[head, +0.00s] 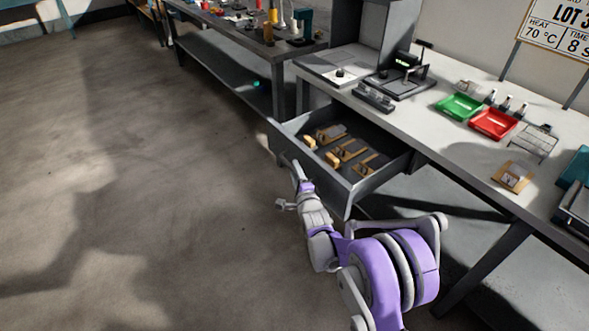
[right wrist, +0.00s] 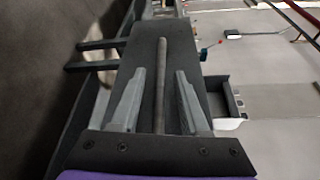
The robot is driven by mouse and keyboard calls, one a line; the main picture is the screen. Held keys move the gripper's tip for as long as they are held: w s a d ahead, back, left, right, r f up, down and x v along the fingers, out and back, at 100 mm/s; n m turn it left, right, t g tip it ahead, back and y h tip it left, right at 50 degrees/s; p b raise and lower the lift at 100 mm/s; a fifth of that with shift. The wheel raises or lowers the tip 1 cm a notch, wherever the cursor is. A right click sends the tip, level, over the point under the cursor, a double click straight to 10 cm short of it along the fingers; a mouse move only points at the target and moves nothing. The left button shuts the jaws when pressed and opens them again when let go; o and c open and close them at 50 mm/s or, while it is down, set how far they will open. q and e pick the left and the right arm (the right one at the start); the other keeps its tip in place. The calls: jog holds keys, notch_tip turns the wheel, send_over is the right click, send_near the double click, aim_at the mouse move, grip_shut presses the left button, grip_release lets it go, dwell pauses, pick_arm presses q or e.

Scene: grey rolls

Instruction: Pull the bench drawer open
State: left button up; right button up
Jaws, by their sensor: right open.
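The grey bench drawer (head: 343,196) is pulled well out from under the bench and stands open. Several wooden pieces with dark parts (head: 347,150) lie inside it. My right gripper (head: 292,168) is at the outside of the drawer front, near its left part in the head view. In the right wrist view, the open fingers of my right gripper (right wrist: 160,76) lie on both sides of the drawer's long bar handle (right wrist: 162,60), with gaps showing between bar and fingers. The handle is hidden in the head view. My left gripper is out of view.
The bench top (head: 425,121) holds a green tray (head: 459,107), a red tray (head: 493,124) and a dark fixture (head: 400,82). Another bench (head: 262,47) stands behind to the left. The floor left of the drawer is clear.

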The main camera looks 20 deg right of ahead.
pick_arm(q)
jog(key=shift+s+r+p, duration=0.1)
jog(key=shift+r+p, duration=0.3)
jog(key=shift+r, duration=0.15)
pick_arm(e)
jog(key=s, duration=0.9)
jog(key=shift+a+r, duration=0.15)
jog(key=shift+r, duration=0.25)
jog(key=s+a+n+g, duration=0.1)
jog(key=s+n+g, duration=0.7)
jog(key=s, duration=1.1)
jog(key=s+a+n+g, duration=0.2)
jog(key=s+n+g, duration=0.2)
jog(key=s+n, duration=1.1)
pick_arm(q)
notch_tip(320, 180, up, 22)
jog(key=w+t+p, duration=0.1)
jog(key=p, duration=1.8)
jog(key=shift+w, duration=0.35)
pick_arm(e)
notch_tip(320, 180, up, 22)
jog(key=s+m, duration=0.1)
jog(key=m, duration=0.1)
jog(key=shift+s+d+y, duration=0.2)
jog(key=shift+y, duration=0.1)
